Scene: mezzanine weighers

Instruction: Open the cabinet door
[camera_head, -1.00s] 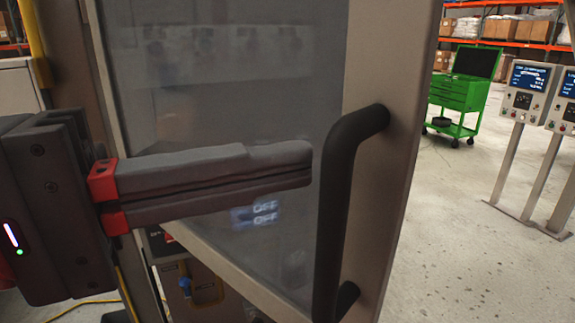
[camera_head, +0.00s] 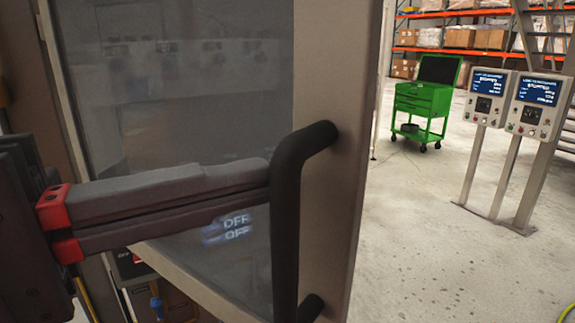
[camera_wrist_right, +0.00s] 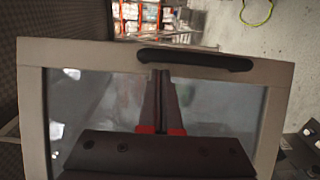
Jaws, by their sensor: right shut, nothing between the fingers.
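The cabinet door (camera_head: 335,190) is a metal frame around a dark glass window (camera_head: 200,70). It stands at an angle in the head view, and the panel area behind shows below its lower edge. A black bar handle (camera_head: 287,210) is fixed near its right edge; it also shows in the right wrist view (camera_wrist_right: 195,59). My right gripper (camera_head: 266,176) is shut and empty, in front of the glass. Its fingertips (camera_wrist_right: 160,74) reach the window side of the handle, close to or touching it; I cannot tell which. My left gripper is not in view.
A green tool cart (camera_head: 422,103) stands behind to the right. Two console posts with screens (camera_head: 488,98) (camera_head: 540,103) stand further right. Orange shelving with boxes (camera_head: 474,37) is at the back. The concrete floor (camera_head: 415,250) right of the door is clear.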

